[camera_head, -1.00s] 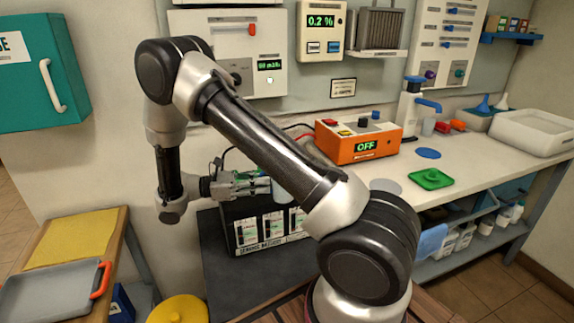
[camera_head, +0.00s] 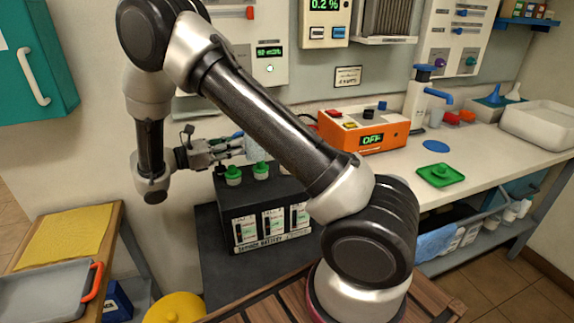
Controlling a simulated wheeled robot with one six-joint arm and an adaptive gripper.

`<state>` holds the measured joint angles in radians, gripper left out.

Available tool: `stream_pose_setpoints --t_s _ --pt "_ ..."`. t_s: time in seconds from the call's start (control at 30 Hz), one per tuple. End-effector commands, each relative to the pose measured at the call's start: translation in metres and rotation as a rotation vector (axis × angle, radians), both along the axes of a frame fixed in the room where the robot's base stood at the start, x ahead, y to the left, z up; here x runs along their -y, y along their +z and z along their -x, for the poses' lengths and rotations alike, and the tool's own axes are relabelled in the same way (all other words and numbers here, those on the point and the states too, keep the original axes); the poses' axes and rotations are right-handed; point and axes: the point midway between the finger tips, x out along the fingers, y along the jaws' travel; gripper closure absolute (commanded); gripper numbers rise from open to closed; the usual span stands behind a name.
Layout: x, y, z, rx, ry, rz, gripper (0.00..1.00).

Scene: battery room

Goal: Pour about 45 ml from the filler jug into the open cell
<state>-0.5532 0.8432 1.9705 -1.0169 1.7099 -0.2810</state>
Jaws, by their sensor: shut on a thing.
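My gripper (camera_head: 228,148) is left of centre, shut on a pale bluish translucent vessel, the filler jug (camera_head: 254,147). It holds the jug above the back of the black battery (camera_head: 225,203). My forearm hides the jug's right side, so its tilt and liquid level cannot be told. Two green caps (camera_head: 232,175) (camera_head: 261,170) show on the battery's top. The right part of the top is hidden behind my arm, and I cannot make out the open cell.
An orange charger box (camera_head: 362,133) reading OFF stands on the bench right of my arm. A green tray (camera_head: 440,174) and a blue disc (camera_head: 436,146) lie further right. At left are a yellow mat (camera_head: 70,235) and a grey tray (camera_head: 45,292) with an orange handle.

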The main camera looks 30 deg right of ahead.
Motion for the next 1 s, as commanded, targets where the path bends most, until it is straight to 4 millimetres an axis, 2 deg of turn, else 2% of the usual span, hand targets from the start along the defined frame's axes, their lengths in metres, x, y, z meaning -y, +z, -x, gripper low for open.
stream_pose_setpoints --t_s 0.37,0.6,0.87,1.0 --pt "0.01 0.016 0.0 0.019 -0.011 -0.171 1.0" --pt "0.023 0.028 0.0 0.031 -0.014 -0.327 1.0" --pt "0.04 0.027 0.001 0.043 -0.014 -0.494 1.0" --pt "0.051 0.039 0.001 0.051 -0.016 -0.586 1.0"
